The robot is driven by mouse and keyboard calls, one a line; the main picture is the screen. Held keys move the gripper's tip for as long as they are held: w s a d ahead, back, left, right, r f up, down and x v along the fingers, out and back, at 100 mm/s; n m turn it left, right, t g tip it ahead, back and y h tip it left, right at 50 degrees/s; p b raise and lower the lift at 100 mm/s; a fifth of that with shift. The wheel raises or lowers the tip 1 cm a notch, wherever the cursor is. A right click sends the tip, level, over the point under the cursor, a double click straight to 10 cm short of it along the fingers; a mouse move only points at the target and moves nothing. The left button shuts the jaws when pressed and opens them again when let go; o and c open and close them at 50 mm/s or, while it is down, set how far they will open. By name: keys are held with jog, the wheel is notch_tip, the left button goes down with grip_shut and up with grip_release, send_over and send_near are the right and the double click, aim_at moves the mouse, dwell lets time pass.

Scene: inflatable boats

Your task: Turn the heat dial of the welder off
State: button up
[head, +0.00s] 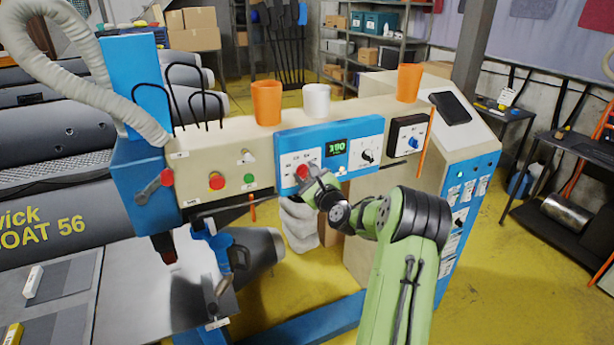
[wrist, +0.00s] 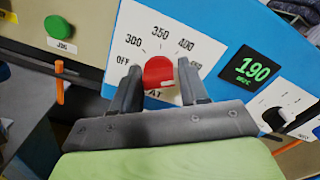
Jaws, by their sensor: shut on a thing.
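The red heat dial (wrist: 158,72) sits on a white plate marked OFF, 300, 350, 400 and a partly hidden last number, on the welder's blue panel (wrist: 210,22). In the head view the dial (head: 302,171) shows at the panel's lower left. My gripper (wrist: 160,88) has one dark finger on each side of the dial and is shut on it. A pale mark shows low on the dial; I cannot tell surely which number the dial points to. The green display (wrist: 252,67) reads 190.
A black-handled dial (head: 367,156) is right of the display. A red button (head: 216,181) and a green button (head: 248,179) are on the beige housing to the left. Orange cups (head: 266,102) and a white cup (head: 316,100) stand on top.

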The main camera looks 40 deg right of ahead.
jog(key=n+b, duration=0.3)
jog(key=n, duration=0.1)
jog(key=shift+a+f+b, duration=0.1)
jog(key=shift+f+b, duration=0.1)
jog(key=shift+b, duration=0.15)
jog(key=n+b, duration=0.4)
jog(key=shift+a+f+b, duration=0.1)
jog(key=shift+f+b, duration=0.05)
jog(key=shift+b, duration=0.25)
jog(key=n+b, duration=0.5)
jog(key=shift+f, duration=0.1)
jog(key=n+b, duration=0.3)
jog(key=shift+f+n, duration=0.1)
jog(key=shift+n, duration=0.2)
jog(key=n+b, duration=0.3)
jog(key=shift+f+n, duration=0.1)
jog(key=shift+n, duration=0.2)
jog(key=n+b, duration=0.2)
jog(key=n, duration=0.1)
jog(key=shift+f+n+b, duration=0.1)
jog(key=shift+n+b, duration=0.3)
jog(key=n+b, duration=0.2)
jog(key=n, duration=0.2)
jog(key=shift+d+n+b, duration=0.2)
jog(key=shift+n+b, duration=0.45)
jog(key=shift+n, duration=0.85)
